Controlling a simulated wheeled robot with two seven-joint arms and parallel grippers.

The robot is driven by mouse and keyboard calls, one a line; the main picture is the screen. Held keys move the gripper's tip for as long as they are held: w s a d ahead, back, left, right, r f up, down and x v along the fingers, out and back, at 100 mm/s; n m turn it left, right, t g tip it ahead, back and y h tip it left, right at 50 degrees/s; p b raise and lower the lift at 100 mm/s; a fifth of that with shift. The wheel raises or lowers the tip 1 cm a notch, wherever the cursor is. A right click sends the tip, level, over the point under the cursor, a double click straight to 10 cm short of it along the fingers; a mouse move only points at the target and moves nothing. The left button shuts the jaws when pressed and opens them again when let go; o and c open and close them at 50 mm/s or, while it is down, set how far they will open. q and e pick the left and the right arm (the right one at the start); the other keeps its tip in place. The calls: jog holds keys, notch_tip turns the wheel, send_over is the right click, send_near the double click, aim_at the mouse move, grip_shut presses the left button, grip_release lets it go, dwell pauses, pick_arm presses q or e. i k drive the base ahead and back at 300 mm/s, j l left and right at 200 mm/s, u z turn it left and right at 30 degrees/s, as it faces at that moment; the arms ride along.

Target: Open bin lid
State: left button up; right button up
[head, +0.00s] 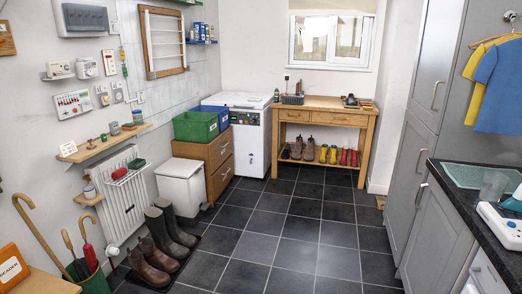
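A white bin (181,191) with a flat lid (179,168) stands on the dark tiled floor at left of centre. It is between the radiator and a brown drawer unit. The lid lies flat on the bin and looks shut. The inside of the bin is hidden. Neither of my grippers shows in the head view.
Brown boots (146,264) and dark wellies (170,228) stand on the floor in front of the bin. A white radiator (127,205) is left of it, brown drawers (218,162) behind it. The tiled floor (285,225) in the middle is clear. A dark worktop (480,205) edges the right.

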aim_at(184, 168)
jog(key=i+u, duration=0.1)
jog(key=i, duration=1.1)
jog(key=i+l+u, duration=0.15)
jog(key=i, duration=1.1)
jog(key=i+u, duration=0.15)
jog(key=i, duration=0.35)
jog(key=i+u, duration=0.15)
jog(key=i, duration=0.3)
jog(key=i+l+u, duration=0.15)
jog(key=i, duration=0.35)
jog(key=i+l+u, duration=0.1)
jog(key=i, duration=0.35)
jog(key=l, duration=0.1)
